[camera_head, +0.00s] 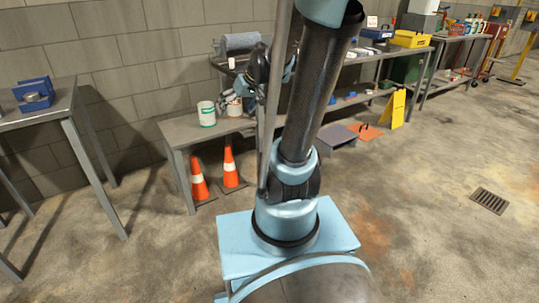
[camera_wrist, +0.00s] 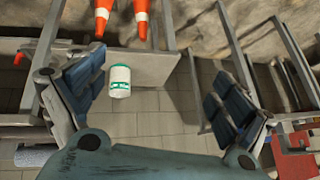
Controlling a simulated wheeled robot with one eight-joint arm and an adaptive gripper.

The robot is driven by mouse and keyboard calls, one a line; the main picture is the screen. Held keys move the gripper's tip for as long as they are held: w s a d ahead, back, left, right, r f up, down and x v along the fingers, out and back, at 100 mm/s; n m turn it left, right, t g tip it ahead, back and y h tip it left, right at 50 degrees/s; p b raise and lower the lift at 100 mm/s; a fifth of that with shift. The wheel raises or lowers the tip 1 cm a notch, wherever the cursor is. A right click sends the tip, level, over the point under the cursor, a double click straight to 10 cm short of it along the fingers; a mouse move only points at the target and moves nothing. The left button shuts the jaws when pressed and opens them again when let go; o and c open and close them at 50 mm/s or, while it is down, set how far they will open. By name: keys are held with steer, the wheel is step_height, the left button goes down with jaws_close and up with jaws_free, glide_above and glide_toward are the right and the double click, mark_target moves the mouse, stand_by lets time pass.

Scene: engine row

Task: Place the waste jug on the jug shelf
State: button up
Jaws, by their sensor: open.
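A white round container with green bands (camera_head: 207,114) stands upright near the left end of a low grey shelf (camera_head: 178,129). It also shows in the wrist view (camera_wrist: 119,82), off-centre toward the left finger. I cannot tell for sure whether it is the waste jug. My gripper (camera_wrist: 153,90) is open, with its dark finger pads wide apart and nothing visibly held between them. In the head view my gripper is just right of the container, partly hidden by my arm. Another pale container (camera_head: 234,107) is beside it, partly covered. No shelf is visibly marked as the jug shelf.
Two orange cones (camera_head: 229,168) stand under the low shelf. A separate table (camera_head: 62,104) at left holds a blue item (camera_head: 34,92). A yellow sign (camera_head: 398,108) stands at right. The front floor is clear.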

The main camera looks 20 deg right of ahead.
steer(key=s+d+f+m+g+h, duration=0.1)
steer(key=s+d+f, duration=0.1)
steer(key=s, duration=0.5)
steer(key=s+d+f+m+g+h, duration=0.1)
steer(key=s+d+f+h, duration=0.1)
steer(key=s, duration=0.5)
steer(key=s+d+f+m+g+h, duration=0.1)
steer(key=s+d+f, duration=0.2)
steer(key=s, duration=0.5)
steer(key=shift+d+f, duration=0.35)
steer(key=shift+f, duration=0.15)
